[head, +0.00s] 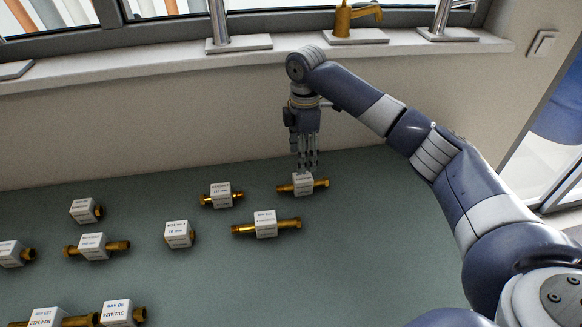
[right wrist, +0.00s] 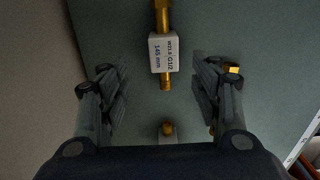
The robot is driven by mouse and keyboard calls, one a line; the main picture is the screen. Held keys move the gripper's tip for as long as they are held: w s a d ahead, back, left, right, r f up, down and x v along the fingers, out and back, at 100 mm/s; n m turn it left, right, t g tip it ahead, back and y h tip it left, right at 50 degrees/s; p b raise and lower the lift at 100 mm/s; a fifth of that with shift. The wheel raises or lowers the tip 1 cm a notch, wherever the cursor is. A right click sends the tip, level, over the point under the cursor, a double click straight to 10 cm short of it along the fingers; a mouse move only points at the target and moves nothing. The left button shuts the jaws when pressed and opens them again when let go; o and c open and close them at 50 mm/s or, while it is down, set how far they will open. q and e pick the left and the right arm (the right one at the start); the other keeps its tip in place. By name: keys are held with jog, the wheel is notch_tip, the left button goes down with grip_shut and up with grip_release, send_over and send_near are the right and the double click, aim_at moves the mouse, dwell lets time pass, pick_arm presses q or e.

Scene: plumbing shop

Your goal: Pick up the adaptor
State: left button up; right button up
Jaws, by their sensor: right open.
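Several brass adaptors, each with a white label block, lie on the green table (head: 350,250). In the head view, my right gripper (head: 307,166) points down just above the rightmost adaptor (head: 303,184), its fingertips close to the label block; I cannot tell whether they touch. In the right wrist view, my right gripper (right wrist: 155,72) is open and empty. An adaptor (right wrist: 163,52) with a block marked 140 mm shows between its fingers, running up the picture. A second brass end (right wrist: 167,129) shows lower down, its block mostly hidden by the gripper body. My left gripper is not in view.
One adaptor (head: 265,224) lies in front of the rightmost one, and another (head: 221,195) lies to its left. More adaptors fill the table's left side. The wall (head: 150,130) rises behind, with a sill (head: 170,60) holding taps. The table's front right is clear of adaptors.

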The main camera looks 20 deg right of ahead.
aim_at(303, 177)
jog(key=shift+f, duration=0.25)
jog(key=f, duration=0.4)
jog(key=shift+s+f+p, duration=0.1)
jog(key=shift+s+p, duration=0.3)
jog(key=shift+w+f+p, duration=0.1)
jog(key=shift+f+p, duration=0.2)
jog(key=shift+f, duration=0.4)
notch_tip(303, 177, down, 4)
jog(key=shift+r+p, duration=0.25)
jog(key=shift+p, duration=0.3)
jog(key=shift+f, duration=0.45)
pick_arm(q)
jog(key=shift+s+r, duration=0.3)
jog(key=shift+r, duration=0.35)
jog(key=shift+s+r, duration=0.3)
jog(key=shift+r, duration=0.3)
pick_arm(e)
jog(key=shift+r, duration=0.1)
jog(key=c, duration=1.3)
